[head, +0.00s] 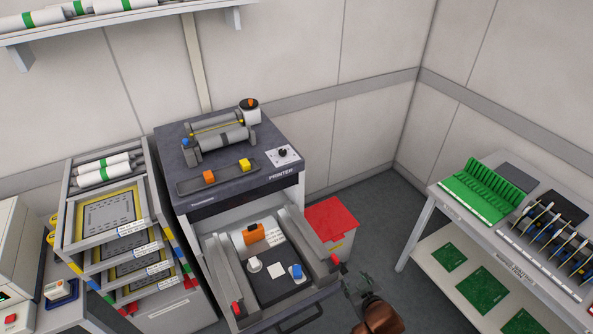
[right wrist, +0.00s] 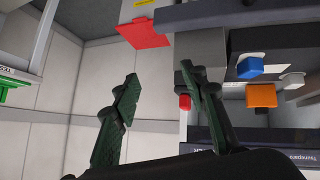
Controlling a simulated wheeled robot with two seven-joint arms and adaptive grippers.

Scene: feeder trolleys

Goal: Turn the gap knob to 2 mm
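The printer (head: 225,180) stands at centre with its lower drawer pulled out. On its top right corner a black knob (head: 282,153) sits on a white dial plate; its marks are too small to read. Another dark round knob with an orange part (head: 249,103) is at the right end of the rollers. I cannot tell from labels which is the gap knob. My right gripper (head: 362,284) is open and empty, in front and to the right of the drawer, well apart from both knobs. Its two dark green fingers stand apart in the right wrist view (right wrist: 158,78). My left gripper is not in view.
The open drawer (head: 305,316) holds an orange block (head: 254,234), a blue knob (head: 296,271) and white pieces. A red bin (head: 332,218) stands right of the printer. A frame rack (head: 68,215) is at left, a table (head: 432,200) with green boards at right. Floor between is clear.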

